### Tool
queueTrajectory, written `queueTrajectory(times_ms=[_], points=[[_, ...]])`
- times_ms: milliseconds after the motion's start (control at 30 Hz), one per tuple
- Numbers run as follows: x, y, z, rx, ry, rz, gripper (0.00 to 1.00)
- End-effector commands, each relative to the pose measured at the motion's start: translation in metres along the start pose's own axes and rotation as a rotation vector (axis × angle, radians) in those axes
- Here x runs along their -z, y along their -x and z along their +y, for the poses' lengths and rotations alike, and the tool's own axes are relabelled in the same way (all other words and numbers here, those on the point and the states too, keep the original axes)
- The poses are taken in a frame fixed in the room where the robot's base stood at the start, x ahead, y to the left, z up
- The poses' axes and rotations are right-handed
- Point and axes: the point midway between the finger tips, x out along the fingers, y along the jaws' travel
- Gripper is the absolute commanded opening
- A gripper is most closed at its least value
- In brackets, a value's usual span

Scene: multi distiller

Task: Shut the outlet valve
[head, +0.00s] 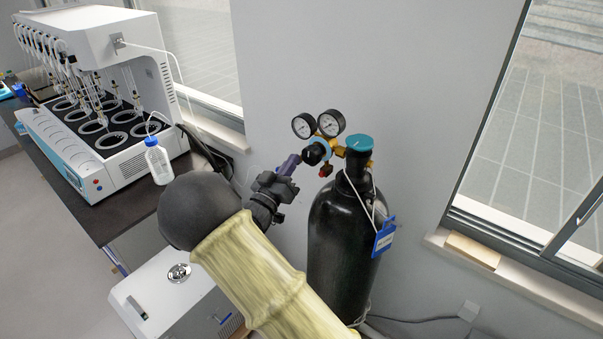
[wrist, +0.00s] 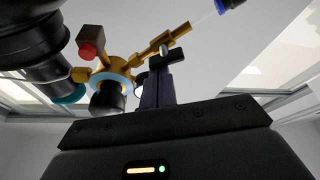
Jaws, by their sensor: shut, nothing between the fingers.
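A black gas cylinder (head: 340,250) stands against the wall, with a brass regulator and two round gauges at its top. In the wrist view the brass outlet pipe (wrist: 150,52) runs up to the right from the regulator body, and a small black valve handle (wrist: 168,57) sits on it. My gripper (head: 293,162) is left of the regulator, its purple fingers together. In the wrist view the fingertips (wrist: 156,76) are just below the black handle, close to it or touching; I cannot tell which. In the head view my gripper hides the outlet valve.
The black regulator knob (head: 314,153) is close right of the fingers. A teal cylinder cap (head: 359,142) and a blue tag (head: 384,238) are on the cylinder. A distiller (head: 120,55) and a bottle (head: 158,162) stand on the bench at left.

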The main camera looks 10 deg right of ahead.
Motion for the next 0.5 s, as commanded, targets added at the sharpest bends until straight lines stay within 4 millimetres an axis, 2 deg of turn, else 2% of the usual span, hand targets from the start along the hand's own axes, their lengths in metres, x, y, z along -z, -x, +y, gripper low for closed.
queueTrajectory(times_ms=[33,500], points=[[-0.0071,0.005,-0.0044,-0.01,-0.043,0.0,0.0],[-0.0118,0.0084,-0.0022,-0.144,-0.433,-0.001,0.0]])
